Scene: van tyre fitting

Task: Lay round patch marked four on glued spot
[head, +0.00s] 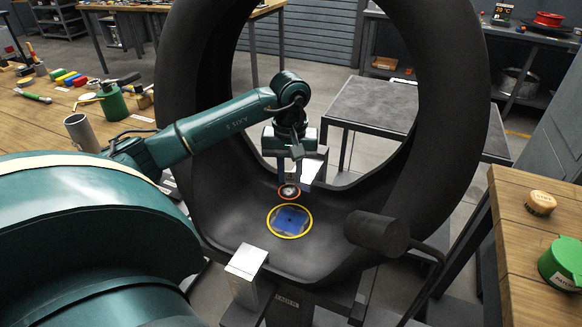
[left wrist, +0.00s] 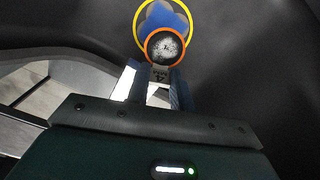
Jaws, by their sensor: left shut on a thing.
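My left gripper (head: 290,184) is shut on a small round patch (head: 289,191) with an orange rim and a dark, speckled face. In the left wrist view the patch (left wrist: 165,46) sits between the fingertips (left wrist: 160,78), and a tab with a 4 on it shows at its near edge. The glued spot (head: 290,221) is a blue area inside a yellow ring on the inner wall of the large black tyre (head: 225,215). In the head view the patch is just behind the ring; in the left wrist view it overlaps the ring's near edge (left wrist: 143,38). Whether they touch cannot be told. My right gripper is not in view.
The tyre's side walls rise on both sides of my left arm. A dark roller on an arm (head: 376,232) stands at the tyre's right front. A wooden bench (head: 520,235) at right holds a round tan item (head: 540,203) and a green tin (head: 562,266).

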